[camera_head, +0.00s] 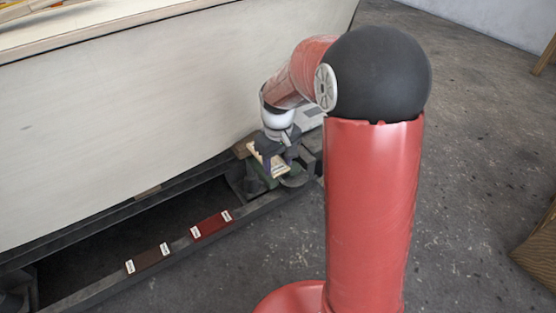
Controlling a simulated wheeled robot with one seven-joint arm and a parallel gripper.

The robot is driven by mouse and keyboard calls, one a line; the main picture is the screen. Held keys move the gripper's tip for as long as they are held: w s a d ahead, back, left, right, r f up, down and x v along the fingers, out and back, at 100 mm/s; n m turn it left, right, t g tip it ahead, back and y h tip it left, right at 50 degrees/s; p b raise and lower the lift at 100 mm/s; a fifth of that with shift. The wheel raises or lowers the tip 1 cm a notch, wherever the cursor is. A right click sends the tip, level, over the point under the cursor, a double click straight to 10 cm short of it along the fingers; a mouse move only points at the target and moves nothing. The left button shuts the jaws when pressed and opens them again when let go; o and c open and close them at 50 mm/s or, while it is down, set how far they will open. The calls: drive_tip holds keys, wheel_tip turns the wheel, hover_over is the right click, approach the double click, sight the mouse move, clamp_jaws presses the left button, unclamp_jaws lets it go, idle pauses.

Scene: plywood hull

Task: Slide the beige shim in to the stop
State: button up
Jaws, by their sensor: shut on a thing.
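The beige shim (268,164) is a small pale piece at the low support near the hull's lower right end. My gripper (272,152) is shut on it, with dark fingers around its upper part. The shim looks tilted in this view. A greenish block (264,178) shows just below it. Whether the shim touches the block or sits in a gap is too small to tell, and the stop is not clearly visible.
The pale plywood hull (150,100) rises to the left. Open concrete floor (475,150) lies to the right.

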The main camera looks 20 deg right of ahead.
sight(259, 165)
drive_tip(key=shift+f+b, duration=0.9)
drive_tip(key=shift+f, duration=2.8)
drive_tip(key=shift+w, duration=0.1)
drive_tip(key=shift+w+a+p, duration=0.5)
drive_tip(key=shift+w+a, duration=0.05)
drive_tip(key=shift+w, duration=1.1)
drive_tip(key=shift+w+a+p, duration=0.45)
drive_tip(key=shift+w+a, duration=0.05)
drive_tip(key=shift+w, duration=1.1)
drive_tip(key=shift+w+a+p, duration=0.5)
drive_tip(key=shift+w+a, duration=0.05)
drive_tip(key=shift+w, duration=1.1)
drive_tip(key=o, duration=1.1)
drive_tip(key=shift+r, duration=0.1)
